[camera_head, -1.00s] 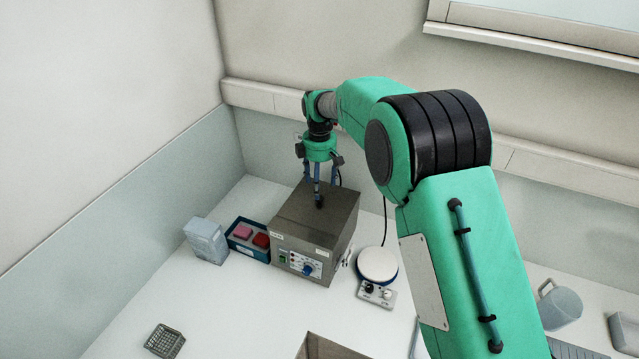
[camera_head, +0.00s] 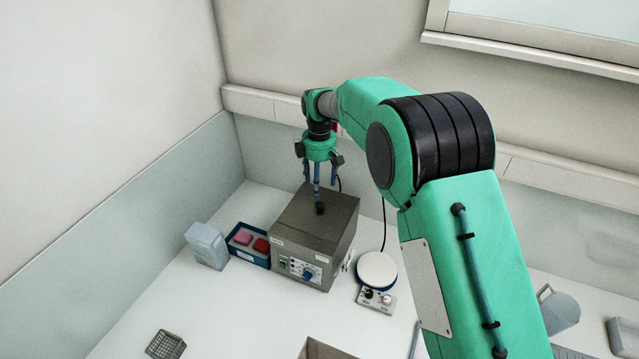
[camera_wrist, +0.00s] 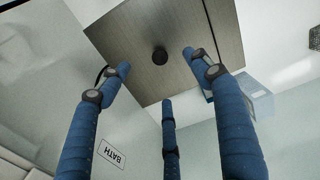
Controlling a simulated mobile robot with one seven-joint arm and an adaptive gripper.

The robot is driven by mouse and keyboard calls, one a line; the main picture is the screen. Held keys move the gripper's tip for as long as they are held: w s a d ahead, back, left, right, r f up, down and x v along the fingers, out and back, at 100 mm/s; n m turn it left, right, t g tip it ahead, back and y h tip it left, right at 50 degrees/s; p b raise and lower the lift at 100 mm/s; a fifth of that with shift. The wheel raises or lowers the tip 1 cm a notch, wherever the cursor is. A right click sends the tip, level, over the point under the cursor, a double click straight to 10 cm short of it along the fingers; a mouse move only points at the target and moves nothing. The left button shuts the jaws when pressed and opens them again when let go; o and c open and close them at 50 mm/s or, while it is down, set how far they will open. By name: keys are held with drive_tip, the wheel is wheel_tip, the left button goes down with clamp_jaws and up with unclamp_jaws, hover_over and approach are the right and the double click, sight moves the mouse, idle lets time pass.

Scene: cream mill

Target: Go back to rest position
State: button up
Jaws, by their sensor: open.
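My gripper (camera_head: 318,187) is open and empty, pointing down above the grey metal box (camera_head: 318,222) labelled as a bath. In the wrist view, my gripper's blue fingers (camera_wrist: 160,85) are spread apart around the box's black lid knob (camera_wrist: 160,55), with nothing between them. The knob (camera_head: 320,208) stands on the box's closed top, just below the fingertips in the head view. The exact gap between fingertips and lid is hard to tell.
A round white-topped device (camera_head: 377,269) stands right. A wire basket (camera_head: 166,344) is in front. A jug (camera_head: 560,310) stands far right.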

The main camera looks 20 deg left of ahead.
drive_tip(key=s+d+r+m+t+b, duration=0.1)
drive_tip(key=d+r+m+b, duration=0.1)
drive_tip(key=d+r, duration=0.4)
drive_tip(key=d+r+m+b, duration=0.2)
drive_tip(key=d+r, duration=0.2)
drive_tip(key=d, duration=0.5)
drive_tip(key=s+d+r+m+t+b, duration=0.1)
drive_tip(key=s+d+r+m+b, duration=0.15)
drive_tip(key=s+d, duration=0.45)
drive_tip(key=s+d+r+m+b, duration=0.2)
drive_tip(key=d+r+m, duration=0.15)
drive_tip(key=d, duration=0.75)
drive_tip(key=s+d+f+m+t+b, duration=0.2)
drive_tip(key=s+d+m+b, duration=0.3)
drive_tip(key=s+d, duration=0.85)
drive_tip(key=s+d+f+m+b, duration=0.2)
drive_tip(key=s+d+f+m, duration=0.1)
drive_tip(key=s, duration=0.4)
drive_tip(key=s+d+f+m+t+b, duration=0.1)
drive_tip(key=s+d+f+m+b, duration=0.1)
drive_tip(key=s, duration=0.6)
wheel_tip(320, 180, down, 3)
drive_tip(key=shift+d+f+m+t, duration=0.15)
drive_tip(key=shift+d+m+t, duration=0.25)
drive_tip(key=shift+d, duration=0.85)
drive_tip(key=shift+s, duration=0.1)
